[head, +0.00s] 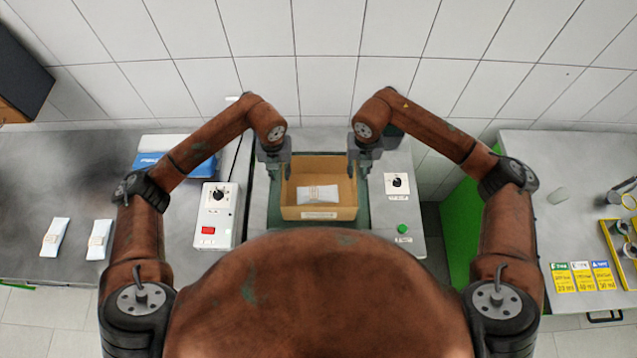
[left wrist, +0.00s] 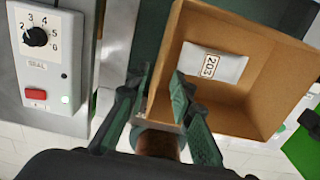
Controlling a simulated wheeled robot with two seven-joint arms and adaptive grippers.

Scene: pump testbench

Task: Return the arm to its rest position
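My left gripper (head: 275,170) points down at the left wall of an open brown box (head: 320,213). In the left wrist view, its fingers (left wrist: 161,75) stand apart on either side of the box wall (left wrist: 163,60), with a gap between them. My right gripper (head: 362,170) points down at the box's right wall, its fingers apart. Whether any finger touches the box cannot be told. A white labelled packet (head: 318,194) lies in the box; its label reads 203 in the left wrist view (left wrist: 212,65).
A sealing control box (head: 216,215) with a dial and red switch stands left of the box. A dial panel (head: 397,184) and green button (head: 402,229) are at the right. Two white packets (head: 55,237) (head: 99,239) lie on the left bench. A tiled wall rises behind.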

